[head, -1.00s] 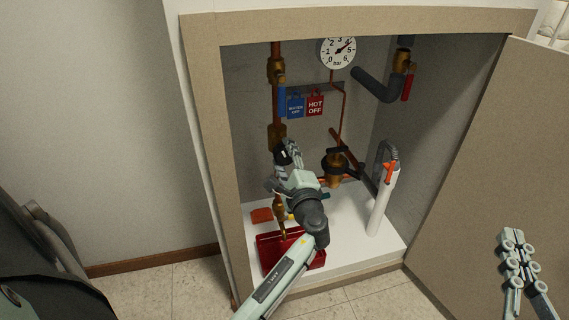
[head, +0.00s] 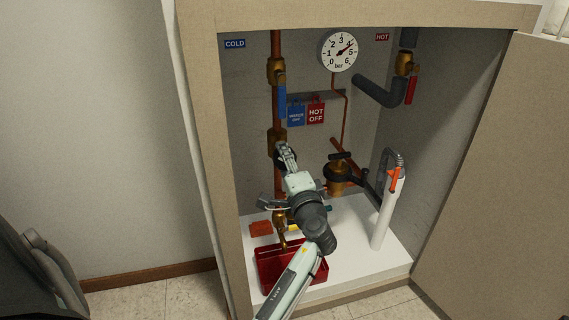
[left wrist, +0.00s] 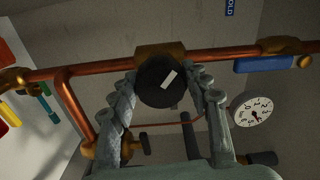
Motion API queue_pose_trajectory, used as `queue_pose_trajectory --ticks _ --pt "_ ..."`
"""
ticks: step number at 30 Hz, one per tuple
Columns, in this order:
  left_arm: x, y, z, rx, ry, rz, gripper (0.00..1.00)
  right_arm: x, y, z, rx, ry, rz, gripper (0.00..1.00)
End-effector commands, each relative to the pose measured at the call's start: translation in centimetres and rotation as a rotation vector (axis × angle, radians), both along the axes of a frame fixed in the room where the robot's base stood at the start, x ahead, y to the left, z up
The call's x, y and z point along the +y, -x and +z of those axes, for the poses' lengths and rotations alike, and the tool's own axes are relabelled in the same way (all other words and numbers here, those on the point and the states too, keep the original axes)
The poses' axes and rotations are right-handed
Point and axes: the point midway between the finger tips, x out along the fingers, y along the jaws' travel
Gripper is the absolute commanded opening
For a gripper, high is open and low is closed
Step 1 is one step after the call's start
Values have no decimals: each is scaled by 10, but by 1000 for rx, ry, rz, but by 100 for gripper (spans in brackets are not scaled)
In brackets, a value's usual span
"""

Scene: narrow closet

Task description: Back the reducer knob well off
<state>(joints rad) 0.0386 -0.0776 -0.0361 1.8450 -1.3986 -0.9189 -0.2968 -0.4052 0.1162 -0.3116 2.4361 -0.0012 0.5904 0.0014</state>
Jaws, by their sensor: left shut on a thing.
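The reducer knob (left wrist: 160,82) is round and black with a white bar mark, on a brass body (left wrist: 160,50) in the copper pipe. In the left wrist view the bar slants up to the right. My left gripper (left wrist: 164,88) has its fingers on both sides of the knob, shut on it. In the head view my left gripper (head: 284,154) is at the brass fitting on the left vertical pipe and mostly hides the knob. The pressure gauge (head: 339,50) has its needle pointing up right, near 4 bar. My right gripper is not in view.
A blue lever (head: 282,100) and blue and red tags (head: 316,113) are above my gripper. A brass valve (head: 340,180) and a white pipe (head: 384,215) stand to the right. A red tray (head: 264,270) lies below my arm. The cabinet door (head: 490,190) stands open right.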

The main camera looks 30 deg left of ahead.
Motion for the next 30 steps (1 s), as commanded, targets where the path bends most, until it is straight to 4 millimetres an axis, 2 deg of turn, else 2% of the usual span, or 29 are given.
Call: queue_pose_trajectory --ticks 10,11,15,30 --pt "2 0 3 -5 -2 2 18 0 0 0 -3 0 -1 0" --pt "2 0 3 -5 -2 2 51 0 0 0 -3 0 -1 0" --pt "1 0 2 -3 -2 1 68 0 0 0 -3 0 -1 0" --pt "0 0 2 8 -9 0 68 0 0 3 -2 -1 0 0"
